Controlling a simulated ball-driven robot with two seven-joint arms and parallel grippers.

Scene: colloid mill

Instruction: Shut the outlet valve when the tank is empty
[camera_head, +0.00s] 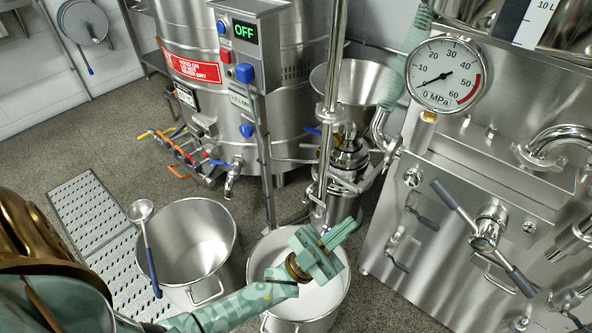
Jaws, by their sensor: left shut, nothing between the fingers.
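The large steel tank (293,38) stands at the back. Its inside is hidden, so I cannot see how full it is. A tap with a blue handle (224,164) is low on its front, its spout (231,184) pointing down. I cannot tell from here whether it is open or shut, nor whether it is the outlet valve meant. My left gripper (341,238) is shut and empty, above a steel pot (343,296) with white contents. It is in front of the tap and to its right, well apart from it. My right gripper is not in view.
A display (245,32) on the tank's control box reads OFF. Several coloured valve handles (168,143) sit low on the tank's left. A funnelled mill (352,80) stands behind my gripper. A machine with a gauge (446,74) fills the right.

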